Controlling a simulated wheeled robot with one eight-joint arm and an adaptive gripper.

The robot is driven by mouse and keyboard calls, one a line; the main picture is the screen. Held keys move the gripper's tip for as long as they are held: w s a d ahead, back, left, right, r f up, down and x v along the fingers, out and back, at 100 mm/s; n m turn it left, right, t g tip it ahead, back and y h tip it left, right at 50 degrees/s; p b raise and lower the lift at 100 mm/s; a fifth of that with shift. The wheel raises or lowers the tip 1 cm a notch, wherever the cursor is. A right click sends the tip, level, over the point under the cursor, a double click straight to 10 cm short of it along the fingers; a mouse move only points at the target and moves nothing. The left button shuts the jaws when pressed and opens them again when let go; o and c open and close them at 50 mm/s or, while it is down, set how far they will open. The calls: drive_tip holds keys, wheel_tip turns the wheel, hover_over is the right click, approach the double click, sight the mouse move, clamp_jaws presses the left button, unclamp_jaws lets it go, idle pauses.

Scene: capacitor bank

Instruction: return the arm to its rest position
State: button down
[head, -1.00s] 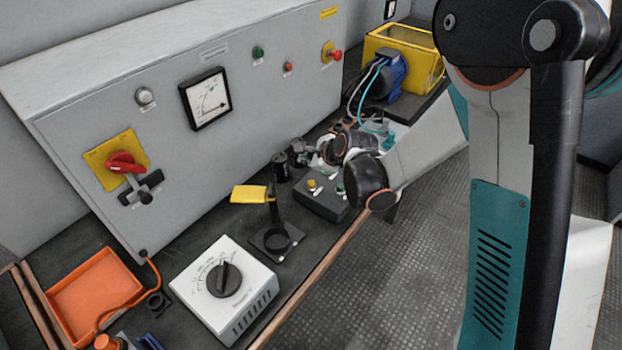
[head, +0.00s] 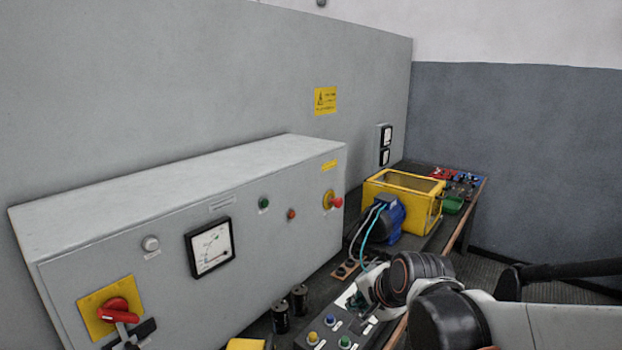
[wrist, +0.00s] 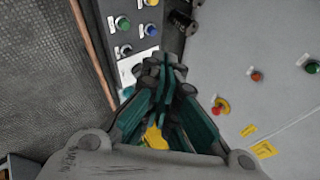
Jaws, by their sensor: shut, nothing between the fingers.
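My gripper (wrist: 165,75) shows in the wrist view with its teal fingers drawn together and nothing between them. It hangs above the bench near the end of the dark push-button box (wrist: 122,25). In the head view my arm reaches in from the lower right, and its wrist hides most of the gripper. The push-button box (head: 335,330) lies just left of my wrist there, with yellow, blue and green buttons. I cannot tell whether the fingers touch anything.
The grey control cabinet (head: 180,240) with a red rotary switch (head: 117,311) and a dial meter (head: 211,247) stands left. Two black cylinders (head: 280,316) stand before it. A blue motor (head: 386,220) and a yellow box (head: 405,195) sit behind my wrist. Space above the bench is open.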

drive_tip(key=s+d+r+n+h, duration=0.1)
drive_tip(key=s+d+n, duration=0.4)
drive_tip(key=s, duration=0.4)
drive_tip(key=s+d+r+n+h, duration=0.1)
drive_tip(key=s+d+n, duration=0.3)
drive_tip(key=s, duration=0.6)
drive_tip(key=shift+d+r+n+g+h, duration=0.35)
drive_tip(key=shift+r+n, duration=0.2)
drive_tip(key=shift+n, duration=0.45)
